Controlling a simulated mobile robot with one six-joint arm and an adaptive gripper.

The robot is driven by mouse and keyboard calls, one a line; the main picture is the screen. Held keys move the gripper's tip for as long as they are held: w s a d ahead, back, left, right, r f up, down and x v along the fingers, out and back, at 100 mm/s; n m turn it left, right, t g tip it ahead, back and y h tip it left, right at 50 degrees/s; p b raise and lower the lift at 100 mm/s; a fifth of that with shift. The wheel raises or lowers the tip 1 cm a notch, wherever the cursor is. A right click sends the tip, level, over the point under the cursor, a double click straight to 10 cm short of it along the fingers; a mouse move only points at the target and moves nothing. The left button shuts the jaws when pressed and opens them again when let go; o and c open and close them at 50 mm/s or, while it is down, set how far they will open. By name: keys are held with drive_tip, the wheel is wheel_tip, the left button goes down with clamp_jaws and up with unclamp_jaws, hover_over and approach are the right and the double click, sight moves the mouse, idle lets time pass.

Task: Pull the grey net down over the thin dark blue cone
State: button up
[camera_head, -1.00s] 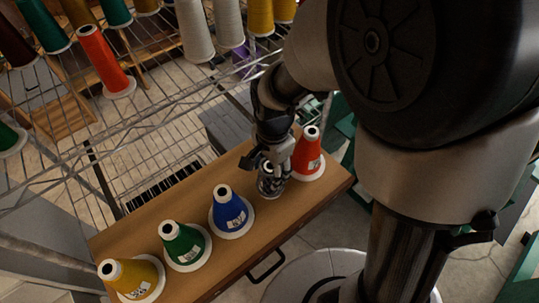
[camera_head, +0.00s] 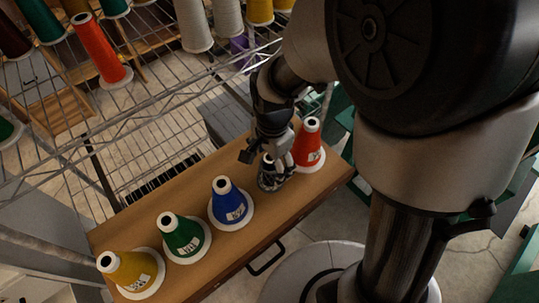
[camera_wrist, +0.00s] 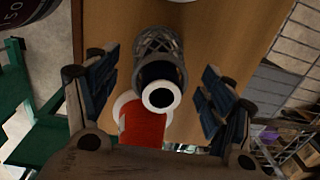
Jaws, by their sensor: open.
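The thin dark blue cone (camera_wrist: 158,72) stands upright on the board between the blue and red cones, its white top ring facing my wrist camera. The grey net (camera_wrist: 158,42) is around the cone's lower body, and the dark upper part shows bare above it. In the head view the net (camera_head: 273,180) sits low near the board; its lower edge is hard to make out. My gripper (camera_wrist: 158,78) is open, with one finger on each side of the cone and a gap to both. In the head view my gripper (camera_head: 262,152) hangs over the cone and partly hides it.
A red cone (camera_head: 308,149) stands close on the right. Blue (camera_head: 229,204), green (camera_head: 183,238) and yellow (camera_head: 131,271) cones stand to the left on the wooden board (camera_head: 140,218). A wire rack (camera_head: 150,130) with more cones is behind.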

drive_tip(key=shift+r, duration=0.1)
wheel_tip(320, 180, up, 11)
drive_tip(key=s+d+f+n+t+b, duration=0.2)
drive_tip(key=s+d+n+t+b, duration=0.2)
drive_tip(key=s+d+n+b, duration=0.5)
drive_tip(key=s+d+n, duration=0.1)
drive_tip(key=s+n, duration=0.1)
drive_tip(key=s, duration=0.2)
drive_tip(key=shift+d+f, duration=0.2)
drive_tip(key=shift+d, duration=0.2)
drive_tip(key=shift+c, duration=0.5)
